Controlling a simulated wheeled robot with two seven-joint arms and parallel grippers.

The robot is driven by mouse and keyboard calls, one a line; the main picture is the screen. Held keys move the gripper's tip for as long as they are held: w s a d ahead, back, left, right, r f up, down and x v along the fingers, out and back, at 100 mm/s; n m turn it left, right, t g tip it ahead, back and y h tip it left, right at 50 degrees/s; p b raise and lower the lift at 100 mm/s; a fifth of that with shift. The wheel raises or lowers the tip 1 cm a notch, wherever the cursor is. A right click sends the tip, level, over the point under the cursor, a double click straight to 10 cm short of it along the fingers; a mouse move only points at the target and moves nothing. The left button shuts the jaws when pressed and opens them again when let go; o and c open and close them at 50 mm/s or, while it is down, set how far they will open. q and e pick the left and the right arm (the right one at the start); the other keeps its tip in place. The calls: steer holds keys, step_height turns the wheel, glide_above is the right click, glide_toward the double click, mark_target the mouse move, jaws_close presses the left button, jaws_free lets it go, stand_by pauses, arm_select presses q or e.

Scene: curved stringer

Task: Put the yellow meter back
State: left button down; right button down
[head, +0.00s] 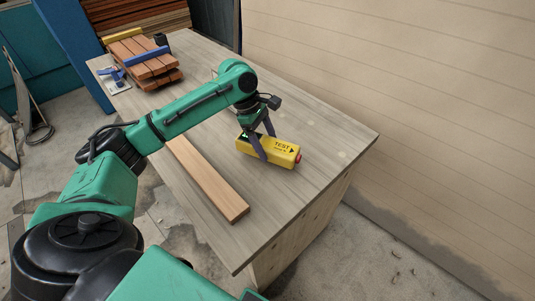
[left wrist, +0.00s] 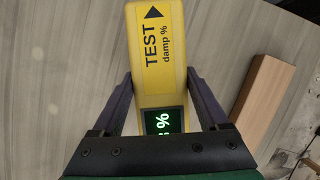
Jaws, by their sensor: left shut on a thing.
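The yellow meter (head: 283,152) is a boxy tool with "TEST damp %" lettering, a small dark display and a red end. My left gripper (head: 258,154) is shut on it across its body, at the display end. In the left wrist view the meter (left wrist: 158,48) lies between the two fingers of the gripper (left wrist: 158,95), its lit green display close to the palm. I cannot tell whether the meter touches the table or hangs just above it. My right gripper is not in view.
A wooden board (head: 208,180) lies left of the meter on the grey wooden table (head: 310,125); it also shows in the left wrist view (left wrist: 262,95). Stacked planks (head: 145,62) with a blue bar and a blue-handled tool (head: 113,80) are at the far end. The right side is clear.

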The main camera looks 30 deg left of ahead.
mark_target(266, 152)
arm_select(q)
step_height(266, 152, down, 4)
steer(key=shift+a+f, duration=0.1)
steer(key=shift+a, duration=0.05)
jaws_free()
steer(key=shift+r, duration=0.3)
steer(key=v, duration=1.1)
steer(key=shift+a+r, duration=0.15)
steer(key=shift+r, duration=0.15)
